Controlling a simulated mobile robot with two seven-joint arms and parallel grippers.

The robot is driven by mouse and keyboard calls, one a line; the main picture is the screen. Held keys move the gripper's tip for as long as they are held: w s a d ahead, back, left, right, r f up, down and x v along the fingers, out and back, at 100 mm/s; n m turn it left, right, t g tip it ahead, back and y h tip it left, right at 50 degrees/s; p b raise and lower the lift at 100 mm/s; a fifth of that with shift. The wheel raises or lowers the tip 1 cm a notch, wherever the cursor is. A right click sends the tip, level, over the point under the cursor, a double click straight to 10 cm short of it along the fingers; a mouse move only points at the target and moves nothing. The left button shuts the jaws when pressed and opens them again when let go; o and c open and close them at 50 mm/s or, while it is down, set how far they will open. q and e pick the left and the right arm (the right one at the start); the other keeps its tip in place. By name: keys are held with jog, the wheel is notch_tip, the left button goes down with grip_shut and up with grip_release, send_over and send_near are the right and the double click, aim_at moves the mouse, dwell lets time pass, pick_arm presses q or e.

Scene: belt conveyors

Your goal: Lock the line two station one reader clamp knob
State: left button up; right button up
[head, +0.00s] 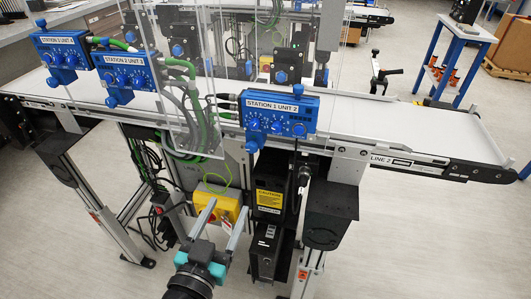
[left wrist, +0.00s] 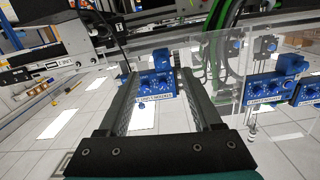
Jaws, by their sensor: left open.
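The blue reader box labelled STATION 1 UNIT 2 (head: 280,104) is mounted on the near side of the conveyor marked LINE 2. It has several round blue knobs on its face, a blue knob (head: 298,90) at its top right and another (head: 252,146) below its left end. I cannot tell which is the clamp knob or how it is set. My left gripper (head: 226,205) is open and empty, low in front of the conveyor and apart from the box. In the left wrist view a blue box (left wrist: 156,84) shows between the open fingers, farther off. My right gripper is not in view.
Boxes labelled STATION 2 UNIT 2 (head: 125,72) and STATION 3 UNIT 2 (head: 60,47) are to the left. A clear panel (head: 180,120) with green cables behind it stands left of the box. A yellow switch box (head: 217,206) and black cabinets (head: 268,245) are below the belt.

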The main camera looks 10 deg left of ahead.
pick_arm(q)
notch_tip(320, 180, up, 3)
jog(key=p, duration=0.5)
send_near(251, 148)
jog(key=shift+t, duration=0.3)
jog(key=w, duration=0.7)
jog(key=shift+w+d+f, duration=0.1)
jog(key=shift+w+f, duration=0.05)
jog(key=shift+f, duration=0.1)
jog(key=shift+w, duration=0.8)
jog(key=shift+c, duration=0.2)
grip_shut()
